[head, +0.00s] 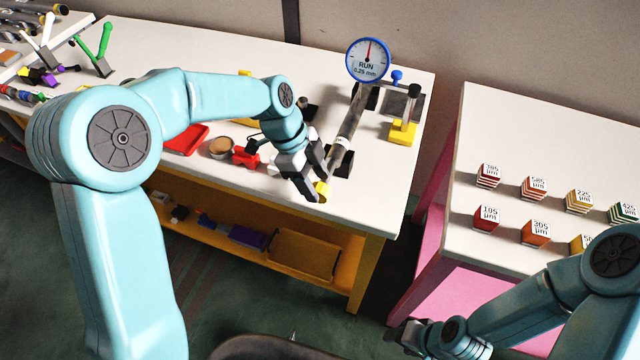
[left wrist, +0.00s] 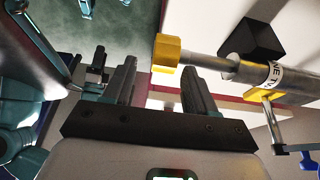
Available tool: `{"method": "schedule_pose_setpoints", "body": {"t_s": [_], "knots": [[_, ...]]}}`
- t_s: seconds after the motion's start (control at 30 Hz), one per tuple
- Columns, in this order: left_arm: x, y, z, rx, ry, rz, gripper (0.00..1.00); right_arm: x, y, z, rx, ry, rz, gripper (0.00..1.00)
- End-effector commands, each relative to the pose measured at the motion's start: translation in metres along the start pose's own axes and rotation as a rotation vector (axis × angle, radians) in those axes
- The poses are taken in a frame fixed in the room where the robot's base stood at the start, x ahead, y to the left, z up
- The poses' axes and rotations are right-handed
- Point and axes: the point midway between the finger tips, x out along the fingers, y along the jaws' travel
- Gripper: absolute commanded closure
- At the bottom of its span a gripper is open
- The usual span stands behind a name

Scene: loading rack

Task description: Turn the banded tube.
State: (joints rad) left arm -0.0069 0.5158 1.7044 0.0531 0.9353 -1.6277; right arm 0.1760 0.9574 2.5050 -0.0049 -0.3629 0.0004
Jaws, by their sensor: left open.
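The banded tube (head: 350,120) is a grey cylinder lying across the white bench, with a white printed band near its front end. It also shows in the left wrist view (left wrist: 297,84). A thin shaft with a yellow knob (head: 322,192) sticks out of its front end; the knob (left wrist: 166,53) shows in the left wrist view. My left gripper (head: 312,178) is open at this knob. In the left wrist view the knob appears between and just beyond the fingertips, not gripped. My right gripper (head: 405,335) is low in the head view, away from the tube; its jaws are unclear.
A red tray (head: 187,139) and small parts lie to the left. Several labelled blocks stand on the right table (head: 500,130).

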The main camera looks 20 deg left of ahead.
Motion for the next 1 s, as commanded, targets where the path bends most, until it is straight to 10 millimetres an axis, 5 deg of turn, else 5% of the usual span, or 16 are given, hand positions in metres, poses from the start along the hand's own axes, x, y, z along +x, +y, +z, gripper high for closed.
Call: {"method": "schedule_pose_setpoints", "body": {"t_s": [0.2, 0.53, 0.7, 1.0], "knots": [[0.026, -0.002, 0.0, 0.0, 0.0, 0.002, 0.44, -0.004, -0.001, 0.0, 0.0, 0.0, 0.0, 0.48], [0.03, -0.003, 0.001, 0.0, 0.0, -0.001, 0.44, -0.004, -0.001, 0.0, 0.0, 0.0, 0.0, 0.48], [0.03, -0.003, 0.001, 0.0, 0.0, -0.002, 0.95, -0.004, -0.001, 0.0, 0.0, 0.0, 0.0, 0.48], [0.03, -0.003, 0.0, 0.002, -0.023, -0.001, 0.95, -0.004, -0.002, 0.0, 0.0, 0.0, 0.0, 0.48]]}}
